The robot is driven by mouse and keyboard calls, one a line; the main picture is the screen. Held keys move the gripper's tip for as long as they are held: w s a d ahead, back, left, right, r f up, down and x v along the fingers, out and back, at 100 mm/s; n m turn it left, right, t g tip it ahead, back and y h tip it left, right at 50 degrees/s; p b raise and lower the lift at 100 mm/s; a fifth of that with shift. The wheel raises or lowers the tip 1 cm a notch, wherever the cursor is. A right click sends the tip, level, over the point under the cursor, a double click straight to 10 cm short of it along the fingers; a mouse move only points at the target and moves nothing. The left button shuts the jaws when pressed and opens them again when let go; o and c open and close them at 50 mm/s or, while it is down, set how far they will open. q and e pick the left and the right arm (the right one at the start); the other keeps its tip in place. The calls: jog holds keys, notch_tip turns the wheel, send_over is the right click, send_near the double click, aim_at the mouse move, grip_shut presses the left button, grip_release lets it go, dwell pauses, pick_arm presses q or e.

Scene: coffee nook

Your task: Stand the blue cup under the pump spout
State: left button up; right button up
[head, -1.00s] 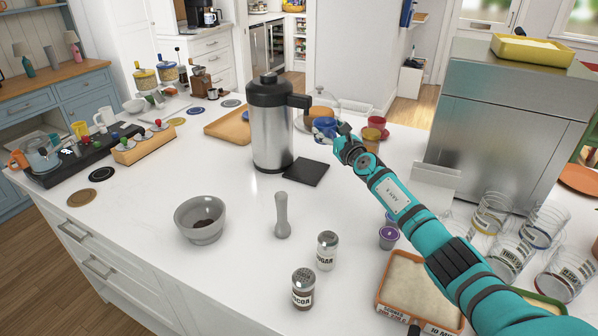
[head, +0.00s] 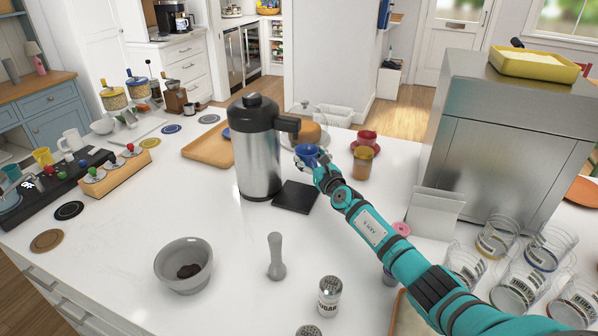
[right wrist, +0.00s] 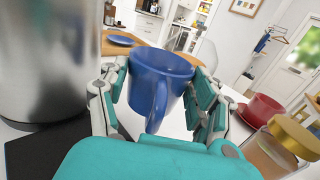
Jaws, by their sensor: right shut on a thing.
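The blue cup (head: 306,152) is in my right gripper (head: 318,164), which is shut on it. In the right wrist view the blue cup (right wrist: 158,85) sits upright between the two fingers (right wrist: 160,100), its handle towards the camera. The steel pump pot (head: 258,150) with a black top stands left of the cup. Its black spout (head: 287,124) sticks out to the right, towards the cup. A black square mat (head: 296,197) lies at the pot's foot, nearer to me than the cup. My left gripper is not in view.
A red cup (head: 367,138) and an amber jar (head: 363,163) stand just right of the gripper. A glass dome (head: 318,118) is behind. A wooden tray (head: 208,150) lies left of the pot.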

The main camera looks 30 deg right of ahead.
jog(key=s+a+p, duration=0.4)
jog(key=a, duration=0.1)
jog(key=shift+s+p, duration=0.15)
jog(key=shift+p, duration=0.15)
jog(key=shift+s+a+f+p, duration=0.15)
jog(key=shift+s+a+p, duration=0.2)
jog(key=shift+a, duration=0.2)
jog(key=shift+s+a+f+p, duration=0.1)
jog(key=shift+s+a+p, duration=0.25)
jog(key=shift+a+p, duration=0.05)
notch_tip(320, 180, down, 3)
jog(key=shift+d+f+b, duration=0.1)
jog(key=shift+b, duration=0.95)
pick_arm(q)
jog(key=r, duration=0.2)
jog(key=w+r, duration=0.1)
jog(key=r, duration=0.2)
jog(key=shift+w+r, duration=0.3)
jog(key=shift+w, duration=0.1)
pick_arm(e)
jog(key=shift+w+f, duration=0.15)
jog(key=shift+f, duration=0.15)
jog(key=o, duration=1.3)
jog(key=shift+f, duration=0.1)
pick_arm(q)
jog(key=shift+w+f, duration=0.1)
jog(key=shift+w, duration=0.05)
pick_arm(e)
jog(key=shift+o, duration=0.2)
